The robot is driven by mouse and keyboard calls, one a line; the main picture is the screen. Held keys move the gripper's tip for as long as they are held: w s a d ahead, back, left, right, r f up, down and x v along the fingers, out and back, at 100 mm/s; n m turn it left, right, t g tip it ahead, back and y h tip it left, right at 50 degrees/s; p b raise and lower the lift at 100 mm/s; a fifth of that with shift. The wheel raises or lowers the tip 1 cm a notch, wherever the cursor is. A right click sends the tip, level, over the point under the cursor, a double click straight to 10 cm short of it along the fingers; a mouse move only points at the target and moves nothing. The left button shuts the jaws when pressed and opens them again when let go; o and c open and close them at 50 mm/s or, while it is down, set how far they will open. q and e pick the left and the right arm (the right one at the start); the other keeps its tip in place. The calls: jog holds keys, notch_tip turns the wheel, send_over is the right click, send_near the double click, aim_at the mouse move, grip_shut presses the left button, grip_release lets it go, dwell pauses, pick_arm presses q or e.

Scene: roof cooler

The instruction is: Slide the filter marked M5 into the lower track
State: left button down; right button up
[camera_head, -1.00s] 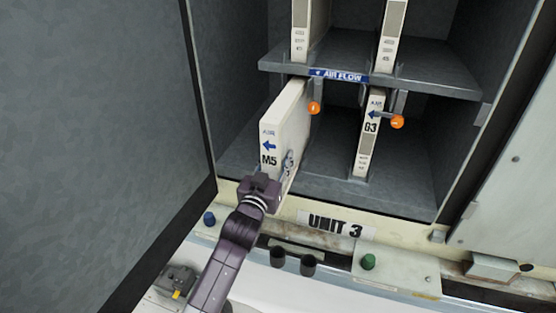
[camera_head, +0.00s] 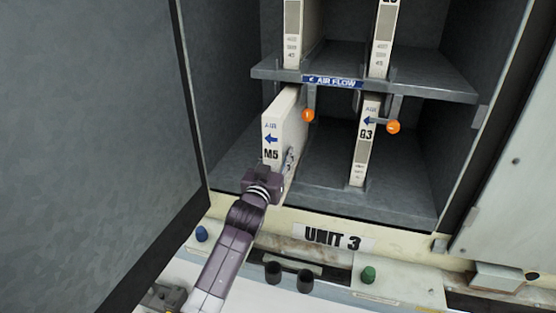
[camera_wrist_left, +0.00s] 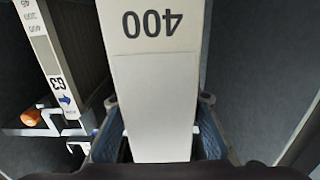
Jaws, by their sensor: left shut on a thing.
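The cream filter marked M5 (camera_head: 272,128) stands upright in the lower left bay of the cabinet, its front end sticking out past the shelf above. A blue arrow under AIR on its face points left. My left gripper (camera_head: 286,168) is shut on the filter low near its front end. In the left wrist view the filter's end face (camera_wrist_left: 155,85), with an upside-down 400, sits between the two fingers. The lower track under the filter is hidden by the filter and my gripper. My right gripper is not in view.
Filter G3 (camera_head: 364,150) stands to the right in the lower bay. The middle shelf (camera_head: 430,80) carries an AIR FLOW label (camera_head: 333,82) and hanging levers with orange knobs (camera_head: 308,115). The open grey door (camera_head: 90,120) is at left. The lower floor between the filters is clear.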

pick_arm(q)
jog(key=shift+r, duration=0.15)
jog(key=b+x, duration=0.7)
dwell(0.7)
